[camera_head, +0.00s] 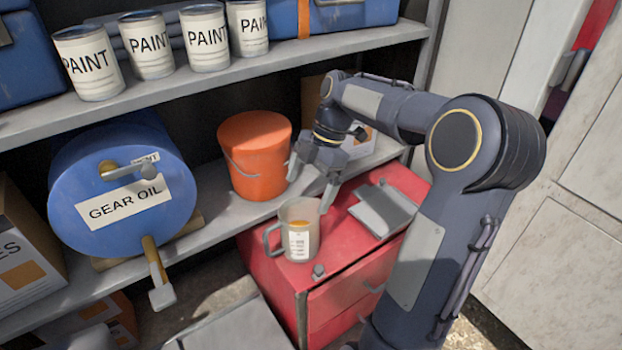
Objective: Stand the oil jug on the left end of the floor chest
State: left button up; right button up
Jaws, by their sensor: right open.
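The oil jug (299,242) is a clear measuring jug with a handle on its left side, a white label and some amber oil in it. It stands upright on the left end of the red floor chest (258,262). My right gripper (311,190) is open just above and behind the jug, with its fingers apart. One fingertip is close to the jug's rim; I cannot tell whether it touches. Nothing is held in it. My left gripper is not in view.
A blue gear oil drum (120,190) with a tap lies on the lower shelf. An orange bucket (256,160) stands beside my right gripper. A grey flat object (384,209) lies on the chest's right part. Several paint cans (148,45) line the upper shelf.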

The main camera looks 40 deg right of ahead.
jog(key=s+a+r+m+t+h, duration=0.1)
jog(key=s+a+r+m+t, duration=0.15)
jog(key=s+a+m, duration=0.7)
jog(key=s+a+f+m+t, duration=0.2)
jog(key=s+a+f+m, duration=0.3)
jog(key=m, duration=0.4)
jog(key=shift+s+a, duration=0.85)
jog(key=shift+s, duration=0.3)
jog(key=shift+f+t, duration=0.1)
jog(key=shift+t, duration=0.15)
